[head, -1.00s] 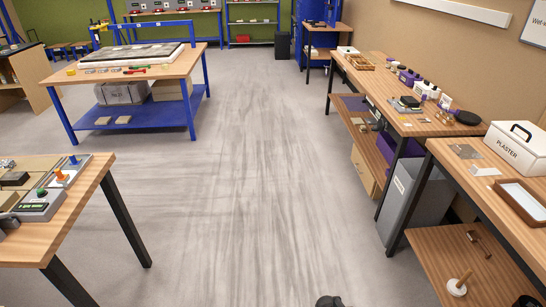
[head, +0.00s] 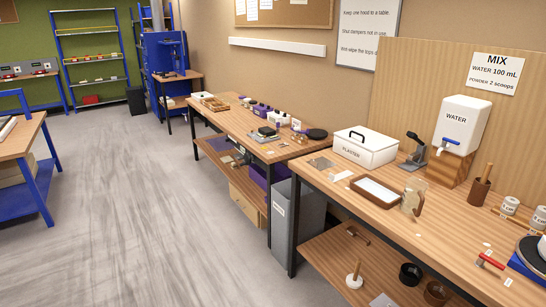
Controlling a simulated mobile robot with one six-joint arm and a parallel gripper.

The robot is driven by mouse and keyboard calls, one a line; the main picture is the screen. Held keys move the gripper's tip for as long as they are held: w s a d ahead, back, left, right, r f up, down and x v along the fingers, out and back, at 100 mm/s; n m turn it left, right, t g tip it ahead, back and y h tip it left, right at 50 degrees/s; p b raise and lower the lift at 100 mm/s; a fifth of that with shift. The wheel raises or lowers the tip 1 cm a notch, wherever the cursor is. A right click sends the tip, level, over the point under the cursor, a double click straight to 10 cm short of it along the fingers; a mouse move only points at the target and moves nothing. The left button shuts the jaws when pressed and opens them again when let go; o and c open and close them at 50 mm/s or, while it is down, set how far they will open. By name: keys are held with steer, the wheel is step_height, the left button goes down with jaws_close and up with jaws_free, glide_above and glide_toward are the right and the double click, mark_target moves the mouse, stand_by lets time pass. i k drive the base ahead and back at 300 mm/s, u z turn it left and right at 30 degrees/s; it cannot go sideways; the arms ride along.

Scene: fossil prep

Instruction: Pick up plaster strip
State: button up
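I cannot make out for certain which thing is the plaster strip. My gripper is not in view.
The wooden bench (head: 452,236) also holds a white-filled tray (head: 377,190), a dark stand (head: 413,153), a water tank (head: 463,121) and a red-handled tool (head: 490,261). The floor (head: 150,210) at left is clear.

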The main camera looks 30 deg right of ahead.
mark_target(340, 176)
steer(key=z, duration=4.2)
steer(key=i, duration=0.1)
steer(key=u, duration=2.9)
